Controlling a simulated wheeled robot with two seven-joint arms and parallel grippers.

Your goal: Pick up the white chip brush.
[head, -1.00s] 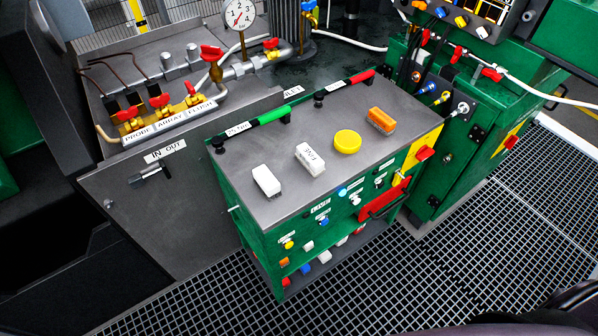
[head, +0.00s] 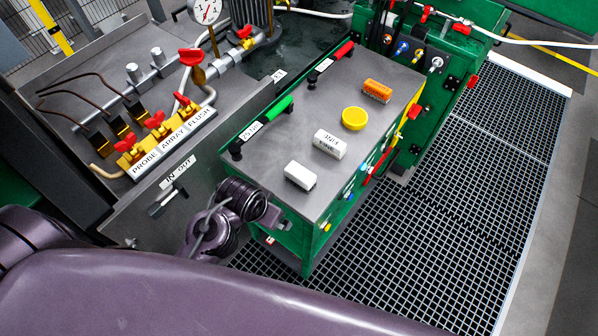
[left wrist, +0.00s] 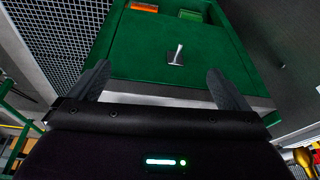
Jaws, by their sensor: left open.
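Two white blocks lie on the grey top of the green cabinet (head: 270,165) in the head view. The nearer one is a plain white block (head: 300,175); the other is a white block with dark lettering (head: 330,144). I cannot tell for sure which is the white chip brush. My left gripper (head: 264,213) is at the cabinet's near left edge, apart from both blocks. In the left wrist view my left gripper (left wrist: 160,80) is open, with the green cabinet face and a small metal lever (left wrist: 177,55) beyond its fingers. My right gripper is not in view.
A yellow round piece (head: 354,118) and an orange block (head: 377,91) lie farther back on the top. A green handle (head: 266,125) and a red handle (head: 332,60) line its left edge. A valve panel (head: 170,140) stands left. Floor grating (head: 480,190) is right.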

